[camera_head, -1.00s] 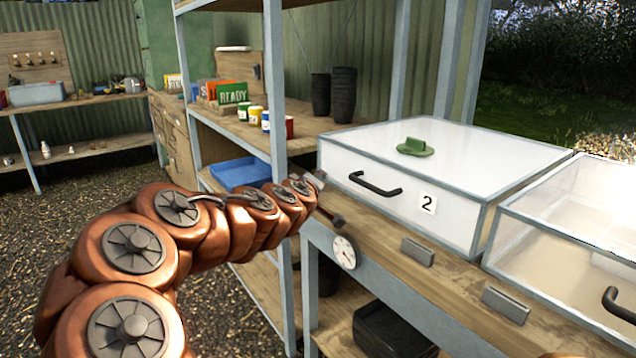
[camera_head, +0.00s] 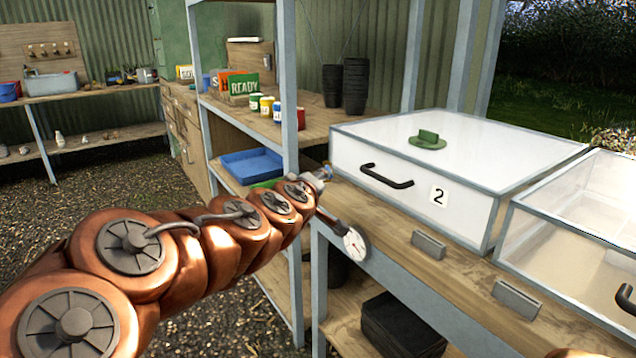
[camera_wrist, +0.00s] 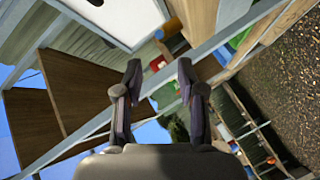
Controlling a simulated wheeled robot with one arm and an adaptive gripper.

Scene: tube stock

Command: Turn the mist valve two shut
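A green round knob with a raised grip (camera_head: 428,139) sits on top of the clear-sided white case marked 2 (camera_head: 390,219). I cannot tell for certain that it is the mist valve. My gripper (camera_head: 324,173) shows only in part at the end of my copper arm, left of that case and near the bench's left end. In the wrist view my gripper (camera_wrist: 158,75) has its two fingers apart with nothing held between them. The wrist view shows no green knob between the fingers.
A round dial gauge (camera_head: 354,243) is at the bench's front edge, just below my gripper. A black handle (camera_head: 387,177) juts from case 2. A shelf post (camera_head: 290,110) stands close left of my gripper. A second clear case (camera_head: 575,225) is at the right.

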